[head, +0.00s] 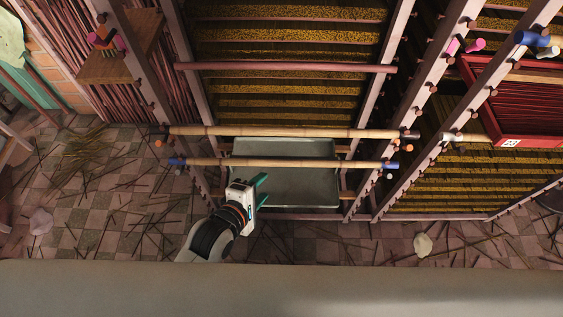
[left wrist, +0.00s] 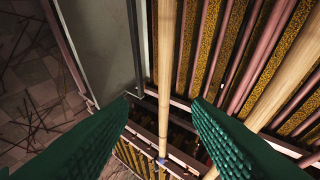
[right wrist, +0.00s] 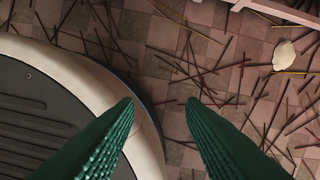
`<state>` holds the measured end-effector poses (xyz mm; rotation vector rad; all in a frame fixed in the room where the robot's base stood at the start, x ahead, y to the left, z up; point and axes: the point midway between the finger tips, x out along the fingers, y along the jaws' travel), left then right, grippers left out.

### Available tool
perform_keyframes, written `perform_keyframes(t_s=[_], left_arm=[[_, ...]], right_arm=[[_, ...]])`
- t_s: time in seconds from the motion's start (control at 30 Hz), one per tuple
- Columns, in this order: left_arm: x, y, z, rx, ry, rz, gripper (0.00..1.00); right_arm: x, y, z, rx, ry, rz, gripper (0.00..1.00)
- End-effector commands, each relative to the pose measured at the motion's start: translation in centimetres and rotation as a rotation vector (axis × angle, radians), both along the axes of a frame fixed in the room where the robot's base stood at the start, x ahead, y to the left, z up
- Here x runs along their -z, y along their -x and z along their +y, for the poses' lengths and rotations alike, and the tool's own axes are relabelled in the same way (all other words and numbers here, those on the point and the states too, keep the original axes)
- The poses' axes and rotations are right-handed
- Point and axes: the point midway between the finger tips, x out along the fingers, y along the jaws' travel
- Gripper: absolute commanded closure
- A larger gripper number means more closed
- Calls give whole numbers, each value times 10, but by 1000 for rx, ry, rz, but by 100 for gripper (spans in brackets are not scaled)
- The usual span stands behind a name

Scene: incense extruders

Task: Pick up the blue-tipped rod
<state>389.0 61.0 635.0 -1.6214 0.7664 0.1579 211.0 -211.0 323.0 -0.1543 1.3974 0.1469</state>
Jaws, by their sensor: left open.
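The blue-tipped rod (head: 300,163) is a pale bamboo pole lying level across the rack's front, blue at both ends. In the left wrist view the rod (left wrist: 165,60) runs between my left fingers as pictured, one blue end at the bottom; I cannot tell whether it is within finger depth. My left gripper (head: 263,190) is open and empty, just on the near side of the rod, left of its middle. My right gripper (right wrist: 160,102) is open and empty over the floor, seen only in its wrist view.
A grey tray (head: 320,200) sits below both rods. Rack posts (head: 372,175) with pegs stand at the sides. A red crate (head: 495,125) is at right. Loose sticks and pale lumps (head: 423,244) litter the floor.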

Motion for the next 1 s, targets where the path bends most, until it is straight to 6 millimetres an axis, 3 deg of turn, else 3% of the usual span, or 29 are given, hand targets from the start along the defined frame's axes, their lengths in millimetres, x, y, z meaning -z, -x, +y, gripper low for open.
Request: perform_keyframes(t_s=[0.2,0.47,0.7,1.0], left_arm=[[21,-32,-15,1,-4,-4,55],[31,-49,-23,0,-4,-2,55],[44,-80,-34,1,-6,-2,55],[50,-90,-40,1,-4,-2,55]], right_arm=[[-20,-20,3,4,-2,-19,64],[-36,-31,5,6,-3,-27,64],[-60,-46,7,9,-5,-45,64],[-75,-51,8,11,-6,-50,64]])
